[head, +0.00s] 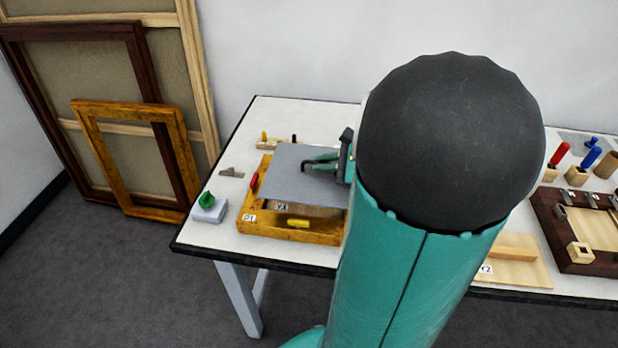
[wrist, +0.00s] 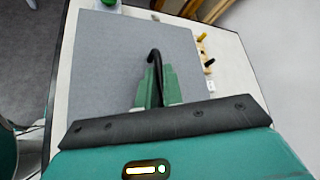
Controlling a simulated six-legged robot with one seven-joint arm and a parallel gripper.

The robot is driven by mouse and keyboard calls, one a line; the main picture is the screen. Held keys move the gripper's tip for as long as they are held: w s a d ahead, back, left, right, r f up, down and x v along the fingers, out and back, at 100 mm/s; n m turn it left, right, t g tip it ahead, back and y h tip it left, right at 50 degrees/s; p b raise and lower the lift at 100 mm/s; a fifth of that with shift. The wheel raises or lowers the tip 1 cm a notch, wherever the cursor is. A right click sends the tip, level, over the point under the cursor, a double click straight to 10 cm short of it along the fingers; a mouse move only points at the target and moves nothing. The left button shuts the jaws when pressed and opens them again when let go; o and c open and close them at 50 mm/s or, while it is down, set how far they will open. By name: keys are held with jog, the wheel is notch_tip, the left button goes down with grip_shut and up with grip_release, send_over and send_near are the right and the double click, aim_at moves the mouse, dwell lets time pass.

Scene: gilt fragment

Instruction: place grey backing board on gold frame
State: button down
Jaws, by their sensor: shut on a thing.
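The grey backing board (head: 300,175) is a flat sheet over the gold frame (head: 285,229) on the table. In the wrist view the board (wrist: 115,75) fills most of the table area ahead of the gripper. My gripper (head: 322,162) is shut on a dark, curved handle on the board; in the wrist view the handle rises between the green fingers (wrist: 155,88). The frame's front and left sides show, with a label on its front left corner. The board looks slightly above the frame, but whether they touch is unclear. My arm hides the right side of both.
A wooden rack (head: 265,144) lies behind. A dark wooden frame (head: 575,225) lies at the right.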

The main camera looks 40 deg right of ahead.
aim_at(311, 181)
jog(key=w+f, duration=0.3)
jog(key=f, duration=0.1)
jog(key=shift+w+a, duration=0.1)
jog(key=shift+a, duration=0.2)
jog(key=shift+w+f, duration=0.15)
jog(key=shift+f, duration=0.75)
jog(key=shift+w+f, duration=0.15)
jog(key=shift+f, duration=0.75)
jog(key=shift+f, duration=0.4)
jog(key=shift+f, duration=0.1)
jog(key=c, duration=1.5)
grip_release()
jog(key=shift+c, duration=0.2)
